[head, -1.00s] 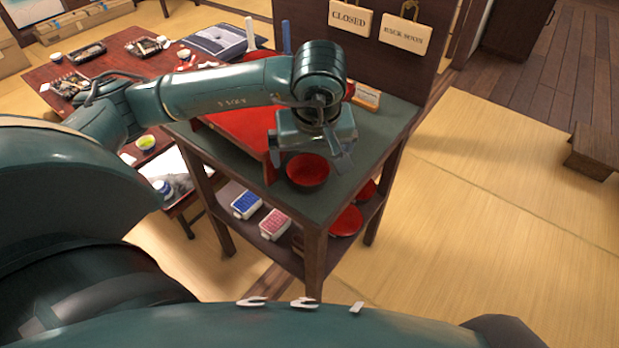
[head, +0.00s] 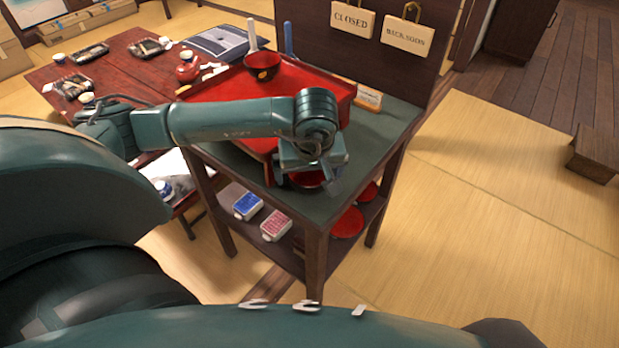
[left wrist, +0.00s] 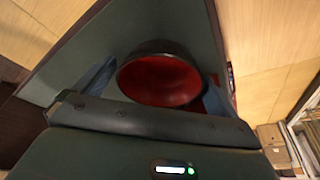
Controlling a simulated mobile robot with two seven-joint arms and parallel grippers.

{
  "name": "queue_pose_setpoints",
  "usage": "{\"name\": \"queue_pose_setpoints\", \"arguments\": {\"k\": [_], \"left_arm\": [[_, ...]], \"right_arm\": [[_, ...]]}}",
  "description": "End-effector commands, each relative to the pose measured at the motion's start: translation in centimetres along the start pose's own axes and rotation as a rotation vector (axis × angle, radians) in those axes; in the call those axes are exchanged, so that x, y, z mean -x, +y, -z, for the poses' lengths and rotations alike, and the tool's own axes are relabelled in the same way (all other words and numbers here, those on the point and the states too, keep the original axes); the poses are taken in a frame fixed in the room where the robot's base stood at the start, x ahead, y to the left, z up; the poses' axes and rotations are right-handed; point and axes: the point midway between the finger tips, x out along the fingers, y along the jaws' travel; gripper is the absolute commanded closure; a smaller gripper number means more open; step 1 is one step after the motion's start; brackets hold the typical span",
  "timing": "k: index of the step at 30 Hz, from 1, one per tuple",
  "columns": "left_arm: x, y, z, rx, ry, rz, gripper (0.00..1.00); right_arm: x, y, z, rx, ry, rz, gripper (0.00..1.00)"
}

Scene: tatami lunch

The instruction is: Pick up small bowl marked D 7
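A small red bowl (head: 307,180) stands on the dark green top of the stand near its front corner, mostly hidden under my left gripper (head: 311,178). In the left wrist view the bowl (left wrist: 165,80) shows its empty red inside and dark outer wall. The left gripper's fingers are apart, one on each side of the bowl; I cannot tell whether they touch it. A second red bowl (head: 262,65) with a gold mark stands on the red tray (head: 320,82). No D 7 marking is readable on either bowl. My right gripper is not in view.
The tray's wall is close behind the near bowl. Signs hang on the dark panel (head: 370,60) behind the stand (head: 375,150). Boxes (head: 247,206) and red dishes (head: 347,223) lie on the lower shelf. A low red table (head: 125,70) stands at left.

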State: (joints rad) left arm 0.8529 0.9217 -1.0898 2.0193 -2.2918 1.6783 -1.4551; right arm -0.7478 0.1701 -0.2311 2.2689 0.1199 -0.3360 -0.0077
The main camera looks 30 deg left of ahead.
Motion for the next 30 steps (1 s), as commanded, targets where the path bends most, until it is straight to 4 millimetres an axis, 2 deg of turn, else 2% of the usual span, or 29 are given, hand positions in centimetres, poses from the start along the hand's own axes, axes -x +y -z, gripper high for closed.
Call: {"name": "queue_pose_setpoints", "arguments": {"k": [2,15,25,30], "left_arm": [[0.0,0.0,0.0,0.000,0.000,-0.001,0.10],[0.1,0.0,0.0,0.000,0.000,-0.001,0.46],[0.3,0.1,0.1,0.000,0.001,-0.002,0.47],[1.7,0.1,0.5,0.000,0.002,-0.004,0.47]], "right_arm": [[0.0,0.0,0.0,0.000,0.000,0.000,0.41],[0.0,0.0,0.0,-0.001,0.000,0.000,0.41],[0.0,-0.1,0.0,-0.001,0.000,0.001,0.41],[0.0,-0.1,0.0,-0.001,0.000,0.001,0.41]]}}
